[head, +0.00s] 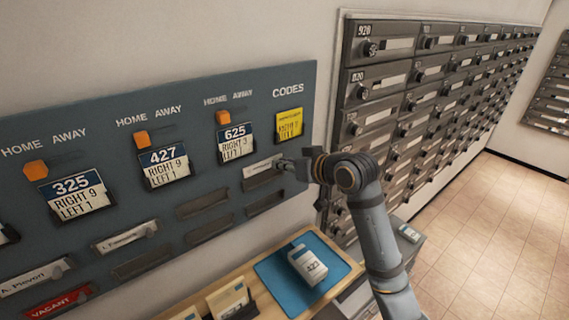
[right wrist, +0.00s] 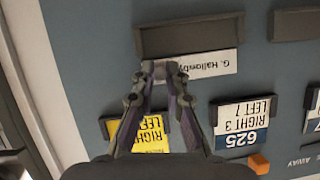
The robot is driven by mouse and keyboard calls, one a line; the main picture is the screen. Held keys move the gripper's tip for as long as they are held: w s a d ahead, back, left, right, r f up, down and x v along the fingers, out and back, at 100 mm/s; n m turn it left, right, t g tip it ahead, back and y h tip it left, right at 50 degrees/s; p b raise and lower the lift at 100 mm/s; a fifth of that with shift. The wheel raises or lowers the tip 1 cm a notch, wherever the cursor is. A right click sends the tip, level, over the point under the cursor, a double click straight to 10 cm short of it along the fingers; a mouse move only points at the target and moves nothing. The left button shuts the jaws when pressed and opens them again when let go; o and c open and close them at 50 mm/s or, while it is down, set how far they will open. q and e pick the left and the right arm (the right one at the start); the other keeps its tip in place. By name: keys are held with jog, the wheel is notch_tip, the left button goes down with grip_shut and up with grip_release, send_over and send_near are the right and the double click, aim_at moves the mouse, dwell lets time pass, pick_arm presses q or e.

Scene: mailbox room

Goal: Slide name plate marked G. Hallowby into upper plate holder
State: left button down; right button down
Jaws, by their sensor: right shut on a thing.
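My right gripper (head: 285,166) is shut on one end of a white name plate (head: 260,167) at the right part of the blue-grey board. In the right wrist view, my fingertips (right wrist: 160,70) grip the plate (right wrist: 209,66), which reads G. Hallowby upside down. The plate lies along the top edge of the dark upper plate holder (right wrist: 190,38), roughly parallel to it. The holder also shows in the head view (head: 264,180). Whether the plate's lower edge is inside the holder cannot be told. My left gripper is not in view.
An empty lower holder (head: 266,203) sits below. Card 625 (head: 236,142) and a yellow codes card (head: 289,125) are above. Mailboxes (head: 382,75) stand to the right. A wooden shelf (head: 340,261) with a blue mat (head: 270,268) is below.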

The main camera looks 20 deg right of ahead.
dwell(0.4)
jog(key=shift+s+a+r+p, duration=0.1)
jog(key=shift+p, duration=0.3)
jog(key=shift+s, duration=0.1)
jog(key=shift+f+b, duration=0.4)
jog(key=shift+f, duration=0.45)
jog(key=shift+f, duration=0.4)
jog(key=shift+f+b, duration=0.4)
jog(key=shift+f, duration=0.05)
dwell(0.4)
